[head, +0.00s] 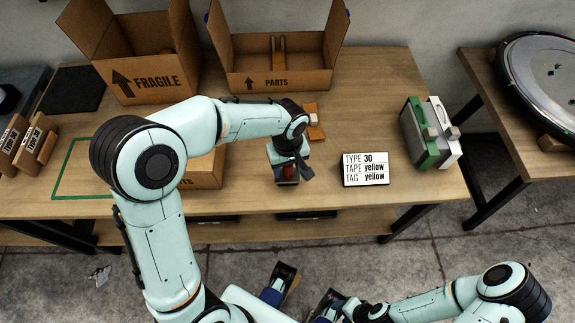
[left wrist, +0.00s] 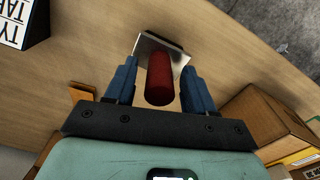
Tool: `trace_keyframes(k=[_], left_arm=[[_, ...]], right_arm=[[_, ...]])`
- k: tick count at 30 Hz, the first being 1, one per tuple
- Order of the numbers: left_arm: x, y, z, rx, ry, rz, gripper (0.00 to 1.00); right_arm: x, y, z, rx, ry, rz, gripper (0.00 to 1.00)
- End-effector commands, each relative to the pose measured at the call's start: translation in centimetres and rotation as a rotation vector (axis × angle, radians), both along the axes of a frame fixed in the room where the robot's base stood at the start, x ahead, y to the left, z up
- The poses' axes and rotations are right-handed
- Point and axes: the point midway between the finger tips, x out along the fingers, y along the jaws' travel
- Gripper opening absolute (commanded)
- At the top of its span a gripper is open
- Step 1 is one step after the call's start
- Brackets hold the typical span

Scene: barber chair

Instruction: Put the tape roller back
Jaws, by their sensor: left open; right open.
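The tape roller shows in the left wrist view as a red handle (left wrist: 160,80) with a pale metal plate (left wrist: 150,48) at its far end. In the head view only a small red part (head: 288,172) shows near the table's front edge, mostly hidden by my left gripper (head: 287,178). My left gripper, also in the left wrist view (left wrist: 159,72), is open, with one blue finger on each side of the red handle. I cannot tell whether the fingers touch it. My right gripper (head: 301,298) is open and empty, low in front of the table, over the floor.
On the wooden table (head: 370,100) stand open FRAGILE (head: 152,80) and PARTS (head: 277,82) boxes at the back. A sign (head: 365,169) reads type 30, tape yellow, tag yellow. Green and white cases (head: 430,132) stand right. A smaller cardboard box (head: 203,171) sits behind my left arm.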

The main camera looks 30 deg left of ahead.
Motion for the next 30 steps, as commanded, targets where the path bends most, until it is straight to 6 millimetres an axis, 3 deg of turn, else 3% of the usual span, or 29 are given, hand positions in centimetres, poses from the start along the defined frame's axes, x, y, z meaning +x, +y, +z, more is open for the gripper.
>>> trace_keyframes(k=[15,21,30], left_arm=[[0.0,-0.1,10.2,-0.002,-0.005,0.001,0.54],[0.0,-0.2,11.8,-0.001,-0.003,0.0,0.54],[-0.1,-0.1,11.9,-0.001,-0.002,0.0,0.54]], right_arm=[[-0.4,0.0,1.4,0.003,0.02,0.004,0.52],[-0.5,0.0,1.5,0.003,0.024,0.005,0.52],[-0.6,0.0,1.5,0.003,0.025,0.005,0.52]])
